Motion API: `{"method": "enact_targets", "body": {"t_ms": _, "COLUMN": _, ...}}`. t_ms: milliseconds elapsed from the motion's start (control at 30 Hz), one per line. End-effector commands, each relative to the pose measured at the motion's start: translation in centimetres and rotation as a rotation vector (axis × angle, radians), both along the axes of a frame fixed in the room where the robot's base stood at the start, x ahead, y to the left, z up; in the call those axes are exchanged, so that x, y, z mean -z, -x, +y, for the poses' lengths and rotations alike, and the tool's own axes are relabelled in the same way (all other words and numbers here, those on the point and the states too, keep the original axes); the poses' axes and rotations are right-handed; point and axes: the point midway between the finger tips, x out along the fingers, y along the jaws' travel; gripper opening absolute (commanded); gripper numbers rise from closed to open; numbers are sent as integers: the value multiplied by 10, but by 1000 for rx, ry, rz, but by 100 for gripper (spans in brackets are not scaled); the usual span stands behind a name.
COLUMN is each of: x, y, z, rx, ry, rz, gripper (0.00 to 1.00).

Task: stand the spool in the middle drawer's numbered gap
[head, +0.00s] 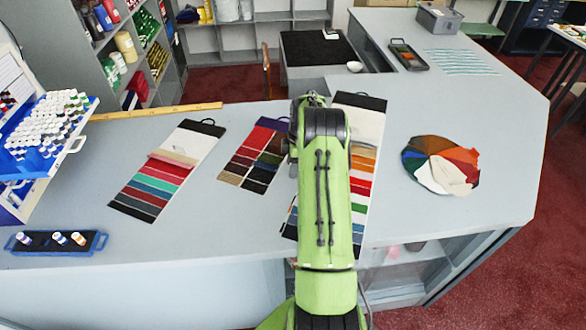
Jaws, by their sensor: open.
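A blue tray (92,243) lies on the counter at the front left.
Swatch cards (165,165) (240,172) and another card (362,103) partly behind my arm lie on the counter (250,225). A colour fan (440,165) lies right. A wooden ruler (155,111) lies behind the drawer. The counter between tray and arm is clear.

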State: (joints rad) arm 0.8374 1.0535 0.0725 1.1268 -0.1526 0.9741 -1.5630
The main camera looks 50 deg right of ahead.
Motion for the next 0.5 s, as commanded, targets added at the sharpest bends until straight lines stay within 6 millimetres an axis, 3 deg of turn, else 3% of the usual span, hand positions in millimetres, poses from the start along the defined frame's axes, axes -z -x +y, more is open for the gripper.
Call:
{"method": "enact_targets", "body": {"t_ms": 67, "x": 0, "y": 0, "z": 0, "rx": 0, "ry": 0, "rz": 0, "gripper": 50}}
{"method": "enact_targets", "body": {"t_ms": 400, "x": 0, "y": 0, "z": 0, "rx": 0, "ry": 0, "rz": 0, "gripper": 0}}
{"method": "enact_targets", "body": {"t_ms": 500, "x": 0, "y": 0, "z": 0, "rx": 0, "ry": 0, "rz": 0, "gripper": 0}}
